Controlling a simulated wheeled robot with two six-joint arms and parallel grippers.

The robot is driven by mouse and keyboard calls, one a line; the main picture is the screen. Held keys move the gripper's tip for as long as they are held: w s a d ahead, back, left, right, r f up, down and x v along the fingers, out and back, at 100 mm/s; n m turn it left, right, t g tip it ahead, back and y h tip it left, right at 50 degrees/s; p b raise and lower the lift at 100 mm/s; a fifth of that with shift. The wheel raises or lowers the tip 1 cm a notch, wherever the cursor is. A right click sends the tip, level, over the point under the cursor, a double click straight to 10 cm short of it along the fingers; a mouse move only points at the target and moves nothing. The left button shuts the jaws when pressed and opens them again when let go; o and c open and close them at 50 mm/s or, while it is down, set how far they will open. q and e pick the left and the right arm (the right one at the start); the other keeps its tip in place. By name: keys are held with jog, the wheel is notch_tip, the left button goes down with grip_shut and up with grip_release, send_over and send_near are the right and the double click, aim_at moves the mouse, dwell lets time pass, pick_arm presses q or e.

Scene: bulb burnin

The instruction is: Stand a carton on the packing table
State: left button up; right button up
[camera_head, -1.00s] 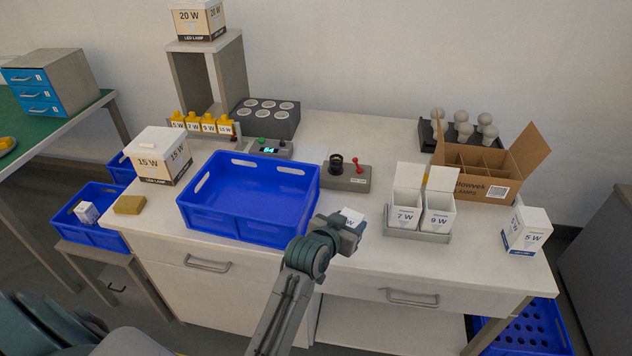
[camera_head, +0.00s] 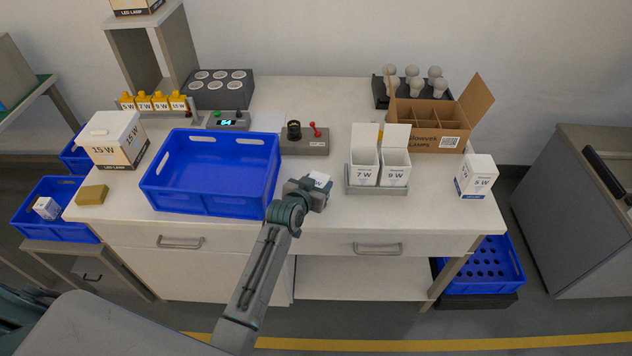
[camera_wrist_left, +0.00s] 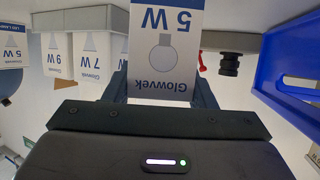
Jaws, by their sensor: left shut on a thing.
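My left gripper (camera_head: 308,192) is shut on a small white carton (camera_head: 319,180) over the front of the packing table (camera_head: 330,224). In the left wrist view the held carton (camera_wrist_left: 165,50) reads 5 W and Glowvek, upside down in the picture, between my fingers. In the head view most of it is hidden by the gripper, and I cannot tell whether it touches the table. Another 5 W carton (camera_head: 475,178) stands at the table's right end. Open 7 W (camera_head: 364,172) and 9 W (camera_head: 396,170) cartons stand in a grey holder. My right gripper is not in view.
A blue crate (camera_head: 212,203) is left of my gripper. A tester with a red lever (camera_head: 305,141) and a brown divided box (camera_head: 440,135) are behind. A 15 W box (camera_head: 114,140) and tan block (camera_head: 92,195) are at left. Bare table shows between holder and right 5 W carton.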

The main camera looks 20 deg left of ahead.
pick_arm(q)
jog(key=shift+f, duration=0.2)
jog(key=shift+f, duration=0.2)
jog(key=o, duration=1)
jog(key=shift+r, duration=0.15)
